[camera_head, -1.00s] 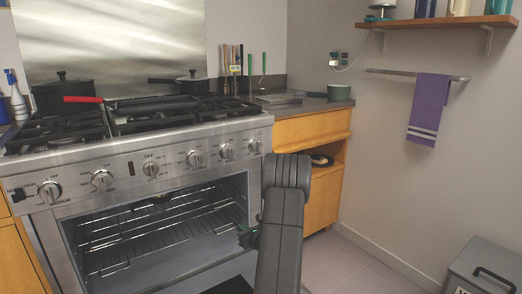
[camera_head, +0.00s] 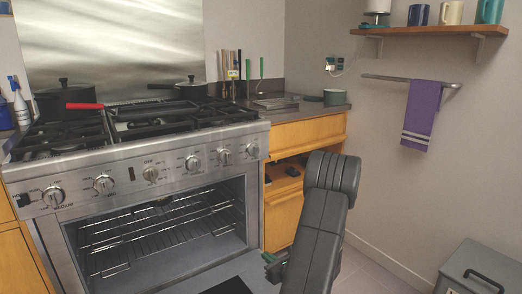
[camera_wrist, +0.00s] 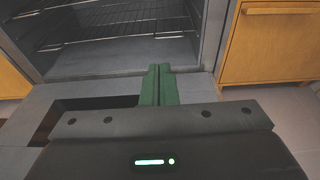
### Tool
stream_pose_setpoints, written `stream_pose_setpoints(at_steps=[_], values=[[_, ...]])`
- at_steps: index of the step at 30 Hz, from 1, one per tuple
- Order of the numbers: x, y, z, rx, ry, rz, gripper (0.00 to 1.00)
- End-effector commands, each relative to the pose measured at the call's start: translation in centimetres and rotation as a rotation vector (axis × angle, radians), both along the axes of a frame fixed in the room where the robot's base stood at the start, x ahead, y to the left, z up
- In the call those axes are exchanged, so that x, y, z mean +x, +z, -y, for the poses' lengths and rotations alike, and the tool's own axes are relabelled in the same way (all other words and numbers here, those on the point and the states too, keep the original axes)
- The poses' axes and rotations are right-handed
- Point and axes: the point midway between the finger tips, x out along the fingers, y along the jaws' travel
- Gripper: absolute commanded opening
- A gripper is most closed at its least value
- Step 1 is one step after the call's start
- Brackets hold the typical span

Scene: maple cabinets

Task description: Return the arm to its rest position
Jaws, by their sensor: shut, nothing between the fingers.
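My gripper (camera_wrist: 158,84) shows in the wrist view with its green fingers pressed together and nothing between them. In the head view its green fingertips (camera_head: 270,260) show at the lower middle, above the lowered oven door (camera_head: 202,276) and near its right side. My dark grey arm rises at the right of the stove and hides part of the cabinet behind it. In the wrist view the fingers point toward the open oven (camera_wrist: 125,55), and I cannot tell how far they are from the door below.
The steel stove (camera_head: 150,150) fills the left, with a wire rack (camera_head: 160,228) inside its oven. A wooden cabinet (camera_head: 305,131) stands right of it. A grey bin (camera_head: 470,272) stands at the lower right. Some floor (camera_head: 365,272) is clear between.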

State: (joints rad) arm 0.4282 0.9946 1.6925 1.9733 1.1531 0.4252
Motion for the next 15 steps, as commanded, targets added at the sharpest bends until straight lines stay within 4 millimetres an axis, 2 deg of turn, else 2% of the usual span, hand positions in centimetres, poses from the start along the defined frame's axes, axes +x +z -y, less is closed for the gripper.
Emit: stream_pose_setpoints(at_steps=[6, 15], values=[[-1.4, 0.4, 1.0, 0.001, 0.000, -0.001, 0.00], [-1.6, 0.4, 1.1, 0.000, 0.000, 0.000, 0.00]])
